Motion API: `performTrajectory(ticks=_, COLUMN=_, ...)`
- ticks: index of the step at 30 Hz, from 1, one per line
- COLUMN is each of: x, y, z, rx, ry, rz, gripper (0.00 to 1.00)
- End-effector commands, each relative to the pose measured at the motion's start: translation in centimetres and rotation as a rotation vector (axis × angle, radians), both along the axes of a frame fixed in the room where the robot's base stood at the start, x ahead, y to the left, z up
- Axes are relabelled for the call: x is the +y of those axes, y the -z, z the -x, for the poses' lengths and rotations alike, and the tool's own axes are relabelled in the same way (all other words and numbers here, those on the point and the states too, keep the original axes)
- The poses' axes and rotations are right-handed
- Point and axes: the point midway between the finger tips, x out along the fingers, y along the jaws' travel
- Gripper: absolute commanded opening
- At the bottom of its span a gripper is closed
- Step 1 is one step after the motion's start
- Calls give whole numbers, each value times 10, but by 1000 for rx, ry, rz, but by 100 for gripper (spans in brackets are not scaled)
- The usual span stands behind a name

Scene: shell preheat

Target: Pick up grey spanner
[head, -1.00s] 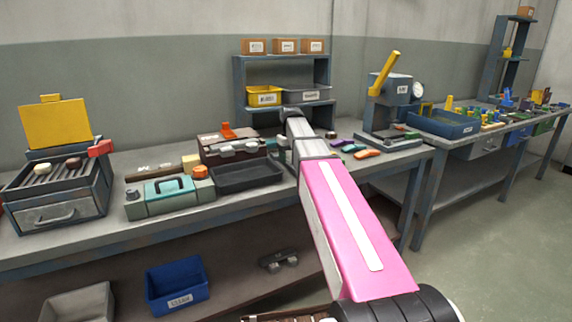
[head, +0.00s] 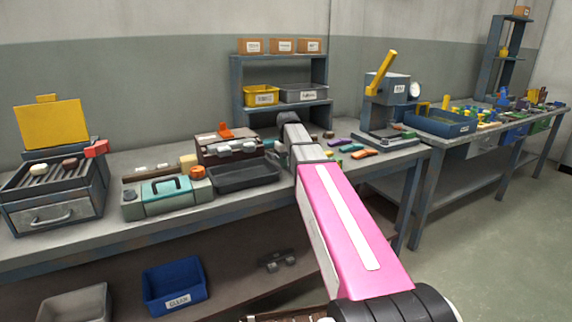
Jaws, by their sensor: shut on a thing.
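I cannot make out a grey spanner in the head view. My arm reaches over the workbench (head: 235,205), its far end at the back of the bench in front of the shelf rack. My gripper is hidden behind my own arm, so its fingers and anything between them do not show. The bench top right behind the arm is also covered.
A dark tray (head: 245,178) and a brown toolbox (head: 212,150) stand just left of my arm. A press (head: 388,105) stands to the right, with several coloured handles, one of them orange (head: 364,154), between. A shelf rack (head: 282,110) stands behind.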

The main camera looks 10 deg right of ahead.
Motion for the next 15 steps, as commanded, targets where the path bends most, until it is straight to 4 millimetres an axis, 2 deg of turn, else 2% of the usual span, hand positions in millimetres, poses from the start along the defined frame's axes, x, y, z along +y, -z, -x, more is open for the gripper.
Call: performTrajectory(ticks=15, x=0, y=-78, z=-1, rx=-2, ry=0, rz=-1, gripper=0)
